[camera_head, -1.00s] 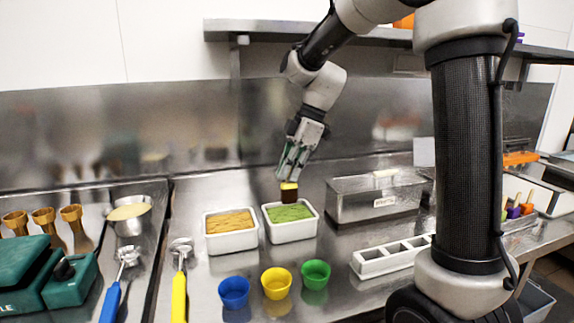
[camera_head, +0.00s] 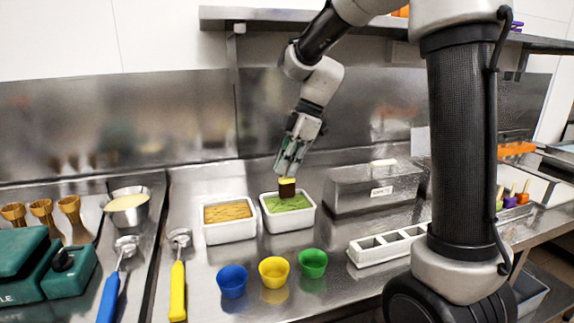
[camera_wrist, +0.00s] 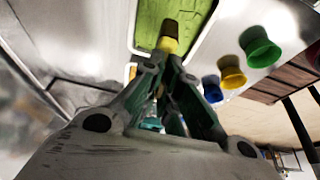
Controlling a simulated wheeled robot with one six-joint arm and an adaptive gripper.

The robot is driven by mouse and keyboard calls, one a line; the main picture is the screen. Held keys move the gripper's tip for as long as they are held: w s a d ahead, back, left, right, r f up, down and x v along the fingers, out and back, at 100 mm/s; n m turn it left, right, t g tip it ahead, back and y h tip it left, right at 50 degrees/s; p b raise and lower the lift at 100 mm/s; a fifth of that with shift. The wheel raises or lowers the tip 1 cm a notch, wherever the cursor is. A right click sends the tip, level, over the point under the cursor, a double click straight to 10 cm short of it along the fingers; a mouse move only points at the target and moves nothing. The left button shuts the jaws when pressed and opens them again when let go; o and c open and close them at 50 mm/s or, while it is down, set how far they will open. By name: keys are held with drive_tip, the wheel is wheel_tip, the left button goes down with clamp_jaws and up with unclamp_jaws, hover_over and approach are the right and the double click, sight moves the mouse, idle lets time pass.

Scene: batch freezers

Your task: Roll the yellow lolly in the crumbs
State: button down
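The yellow lolly (camera_head: 287,188) has a yellow upper part and a dark brown lower part. My gripper (camera_head: 286,173) is shut on it from above, and its stick is hidden between the fingers. The lolly is over the white tub of green crumbs (camera_head: 291,202); its dark end overlaps the back of the green surface, and I cannot tell whether it touches.
A white tub of orange-brown filling (camera_head: 229,230) stands left. A steel container (camera_head: 370,196) stands right. Blue (camera_head: 232,282), yellow (camera_head: 274,272) and green (camera_head: 313,263) cups stand in front. A white compartment holder (camera_head: 385,247) is at front right; a yellow-handled scoop (camera_head: 178,290) lies left.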

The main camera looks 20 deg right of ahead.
sight(294, 180)
idle(0.4)
drive_tip(key=shift+f, duration=2.9)
drive_tip(key=shift+d, duration=0.1)
drive_tip(key=shift+d, duration=0.7)
drive_tip(key=shift+a, duration=1.6)
drive_tip(key=shift+d, duration=1.6)
drive_tip(key=shift+a, duration=0.8)
drive_tip(key=shift+r, duration=0.15)
